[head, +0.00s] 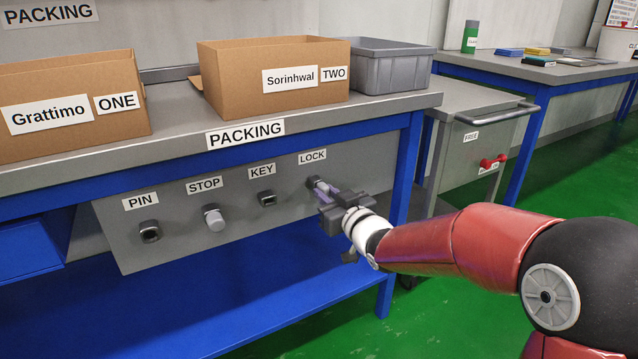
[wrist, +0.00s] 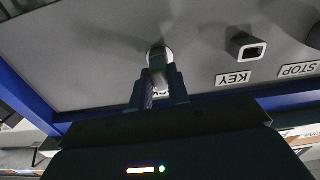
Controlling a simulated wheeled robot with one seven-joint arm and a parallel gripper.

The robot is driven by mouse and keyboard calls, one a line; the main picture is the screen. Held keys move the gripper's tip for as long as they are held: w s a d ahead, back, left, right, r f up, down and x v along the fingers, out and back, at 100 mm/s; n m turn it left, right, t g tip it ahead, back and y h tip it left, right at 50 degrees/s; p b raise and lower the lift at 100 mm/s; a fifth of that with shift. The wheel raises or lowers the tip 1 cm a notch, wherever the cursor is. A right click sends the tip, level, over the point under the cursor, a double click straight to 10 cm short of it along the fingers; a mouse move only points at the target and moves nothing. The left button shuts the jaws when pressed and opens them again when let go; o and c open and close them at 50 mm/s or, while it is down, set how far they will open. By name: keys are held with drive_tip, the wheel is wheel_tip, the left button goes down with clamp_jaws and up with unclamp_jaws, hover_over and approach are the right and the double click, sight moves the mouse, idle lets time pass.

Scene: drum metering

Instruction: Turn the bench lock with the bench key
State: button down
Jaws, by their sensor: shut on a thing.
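The bench lock (head: 312,182) is a small round fitting under the LOCK label on the grey panel. My gripper (head: 328,193) is right in front of it. In the wrist view my gripper (wrist: 160,93) is shut on a grey piece, which I take to be the bench key (wrist: 158,70). The key's far end meets the pale round lock face (wrist: 161,51); how deep it sits in the lock cannot be told. The fingers hide most of the key. The KEY holder (head: 267,199) left of the lock shows a dark opening with no key in it.
The grey panel (head: 190,257) also carries the PIN socket (head: 149,232) and the STOP button (head: 214,219). The blue bench leg (head: 400,180) stands close right of my gripper. Cardboard boxes (head: 225,106) and a grey bin (head: 392,72) stand on the bench above.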

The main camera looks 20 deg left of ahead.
drive_tip(key=shift+f+m, duration=0.15)
drive_tip(key=shift+m, duration=0.25)
idle(1.4)
drive_tip(key=c, duration=1.3)
unclamp_jaws()
drive_tip(key=shift+a, duration=0.1)
drive_tip(key=shift+o, duration=0.2)
